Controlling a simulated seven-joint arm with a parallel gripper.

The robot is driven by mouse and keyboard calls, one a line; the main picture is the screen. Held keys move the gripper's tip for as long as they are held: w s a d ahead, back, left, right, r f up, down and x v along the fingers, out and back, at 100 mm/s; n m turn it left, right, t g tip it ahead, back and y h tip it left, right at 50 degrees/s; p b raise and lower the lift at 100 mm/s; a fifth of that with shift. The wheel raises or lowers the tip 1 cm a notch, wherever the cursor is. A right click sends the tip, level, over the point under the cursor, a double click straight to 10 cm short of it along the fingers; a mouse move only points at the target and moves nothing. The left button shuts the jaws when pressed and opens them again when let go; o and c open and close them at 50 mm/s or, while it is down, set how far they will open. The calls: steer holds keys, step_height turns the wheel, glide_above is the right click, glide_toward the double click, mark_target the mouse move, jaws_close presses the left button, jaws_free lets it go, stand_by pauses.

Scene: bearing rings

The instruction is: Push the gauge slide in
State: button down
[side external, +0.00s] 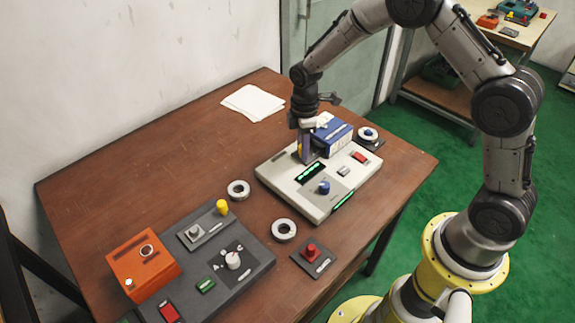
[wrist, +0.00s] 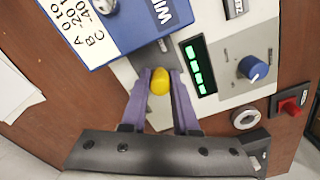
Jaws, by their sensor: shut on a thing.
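The pale grey gauge unit (side external: 320,200) stands on the table with a blue block (side external: 333,135) on its back part. It has a green-lit display (side external: 310,173) and a blue knob (side external: 324,187). In the wrist view, a yellow rounded knob (wrist: 160,81) sits by a dark strip on this unit, next to the blue block; I take it to be the slide's handle. My gripper (side external: 305,152) points down at the unit's left end. Its purple fingers (wrist: 160,76) are shut on the yellow knob, one on each side. The slide's body is mostly hidden.
A dark grey panel (side external: 262,262) with an orange box (side external: 142,264) and another yellow knob (side external: 222,207) lies at the front left. Two pale rings (side external: 238,190) (side external: 284,230) and a red-button box (side external: 312,256) lie nearby. White paper (side external: 252,102) lies behind. The left table area is clear.

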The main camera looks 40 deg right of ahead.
steer(key=shift+d, duration=0.45)
steer(key=shift+w+d+r, duration=0.1)
steer(key=shift+d, duration=0.25)
steer(key=c, duration=0.8)
jaws_free()
steer(key=shift+c, duration=0.2)
steer(key=shift+a, duration=0.1)
steer(key=shift+r, duration=0.45)
step_height(320, 180, up, 6)
steer(key=shift+a, duration=0.1)
